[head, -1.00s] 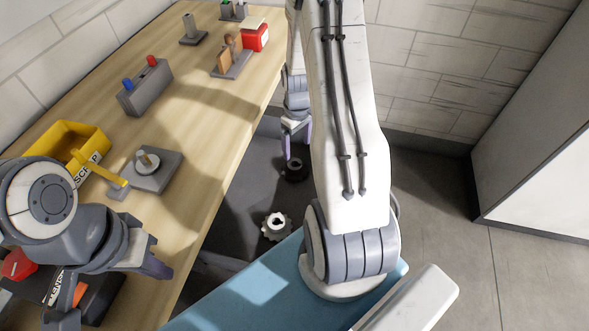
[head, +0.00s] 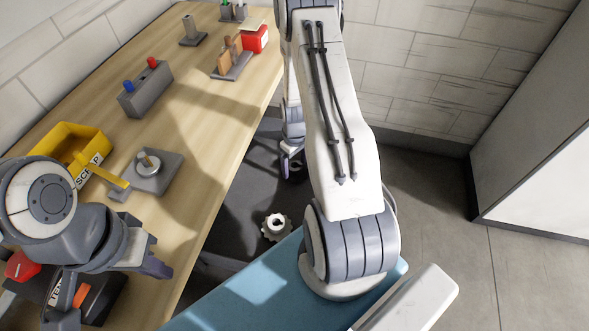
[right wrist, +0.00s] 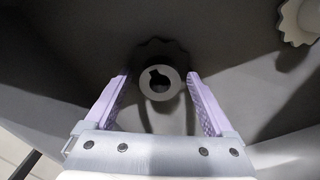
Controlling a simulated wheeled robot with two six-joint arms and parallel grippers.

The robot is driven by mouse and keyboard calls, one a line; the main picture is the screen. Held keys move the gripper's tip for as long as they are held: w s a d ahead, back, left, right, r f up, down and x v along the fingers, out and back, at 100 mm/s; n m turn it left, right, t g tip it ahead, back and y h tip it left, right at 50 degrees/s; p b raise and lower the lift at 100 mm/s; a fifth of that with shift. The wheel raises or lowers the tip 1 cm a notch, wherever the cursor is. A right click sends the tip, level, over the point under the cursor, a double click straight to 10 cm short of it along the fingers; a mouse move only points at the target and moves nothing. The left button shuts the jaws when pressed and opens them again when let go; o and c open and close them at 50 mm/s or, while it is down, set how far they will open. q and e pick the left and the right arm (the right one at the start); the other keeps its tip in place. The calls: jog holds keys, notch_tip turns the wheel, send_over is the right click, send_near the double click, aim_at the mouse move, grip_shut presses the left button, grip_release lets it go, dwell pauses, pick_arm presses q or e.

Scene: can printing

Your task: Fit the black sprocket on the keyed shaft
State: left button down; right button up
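The black sprocket (right wrist: 160,83) lies on a dark surface in the right wrist view, its round hub and notched bore facing the camera. It also shows in the head view (head: 297,170), partly hidden by my right gripper. My right gripper (right wrist: 158,78) is open, with one purple-padded finger on each side of the hub and small gaps visible. It also shows in the head view (head: 289,158). The keyed shaft (head: 146,157) stands upright on a grey plate on the wooden table; its key is too small to make out. My left gripper (head: 153,262) is over the table's near part; its opening is unclear.
A white sprocket (head: 276,227) lies on the dark surface near the black one. A yellow scrap bin (head: 92,172) stands left of the shaft plate. A grey block (head: 146,92) with blue and red pieces stands farther back. Bare wood lies right of the shaft plate.

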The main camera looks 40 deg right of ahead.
grip_shut()
jog(key=shift+r, duration=0.1)
notch_tip(320, 180, up, 14)
jog(key=p, duration=0.3)
dwell(0.7)
